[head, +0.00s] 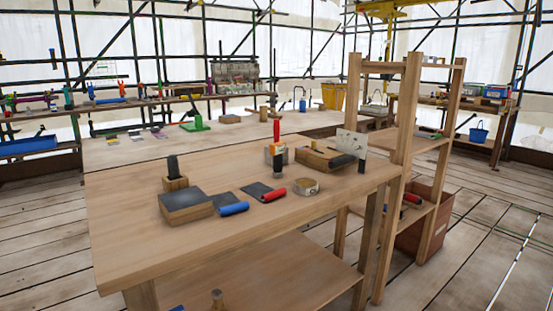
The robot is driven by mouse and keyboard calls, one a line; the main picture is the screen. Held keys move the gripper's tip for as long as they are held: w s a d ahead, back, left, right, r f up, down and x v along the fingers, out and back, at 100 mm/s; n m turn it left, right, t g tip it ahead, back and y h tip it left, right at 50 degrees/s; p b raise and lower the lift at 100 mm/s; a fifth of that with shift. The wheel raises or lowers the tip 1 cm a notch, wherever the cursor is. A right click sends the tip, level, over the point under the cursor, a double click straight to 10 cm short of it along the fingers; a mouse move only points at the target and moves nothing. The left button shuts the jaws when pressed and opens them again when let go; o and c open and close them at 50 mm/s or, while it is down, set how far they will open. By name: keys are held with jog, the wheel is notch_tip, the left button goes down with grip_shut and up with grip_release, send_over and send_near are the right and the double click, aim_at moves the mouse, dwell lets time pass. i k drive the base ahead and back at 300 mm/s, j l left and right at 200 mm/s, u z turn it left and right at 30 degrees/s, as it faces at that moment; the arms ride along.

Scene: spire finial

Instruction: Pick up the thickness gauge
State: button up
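I cannot tell for sure which item is the thickness gauge. On the near wooden workbench (125,222), a small round, brass-coloured item (306,187) lies near the right front edge. To its left are a red-handled tool (273,194) with a dark flat part and a blue-handled tool (233,209) with a dark flat part. Behind it stands a small orange-and-white item (270,153), with a dark upright piece in front of it and a red one above. My gripper is not in view.
A dark-topped wooden block (186,207) and a block with a dark upright handle (174,183) sit at the bench's left. A wooden block (317,154) and a pale plate (351,143) are at the right, beside a wooden shelf rack (396,180). The bench's left front is clear.

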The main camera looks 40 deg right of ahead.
aim_at(276, 150)
jog(key=i+l+z, duration=0.2)
jog(key=l, duration=0.3)
jog(key=i+l+z, duration=0.15)
jog(key=l, duration=0.3)
jog(key=i+l+z, duration=0.4)
jog(key=i+l, duration=0.2)
jog(key=l, duration=0.2)
jog(key=i+j, duration=0.25)
jog(key=i, duration=0.15)
jog(key=i+j, duration=0.25)
jog(key=i, duration=0.2)
